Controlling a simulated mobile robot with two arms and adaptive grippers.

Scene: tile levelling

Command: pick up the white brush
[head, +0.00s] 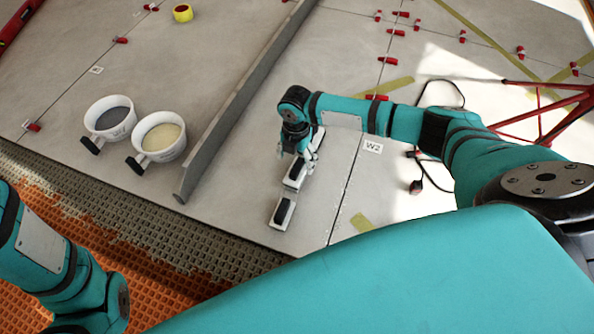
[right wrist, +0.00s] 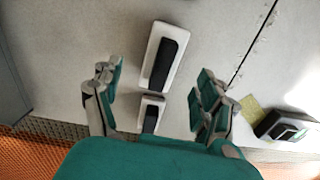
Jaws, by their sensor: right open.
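Two white blocks with black tops lie end to end on the grey tiles; I cannot tell which is the white brush. The near block (head: 283,211) lies clear in the head view. The far block (head: 291,183) is partly hidden by my right gripper (head: 297,157). In the right wrist view, the longer block (right wrist: 163,55) lies ahead of the shorter block (right wrist: 150,113). My right gripper (right wrist: 156,97) is open and empty, pointing down, with its fingers apart on either side of the blocks. Only part of my left arm shows; its gripper is out of view.
A long grey bar (head: 243,98) lies left of the blocks. Beyond it stand two white buckets, one with dark contents (head: 110,117) and one with pale contents (head: 158,145). A black cable (head: 427,172) and red frame (head: 540,110) are at the right. Red clips dot the tile joints.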

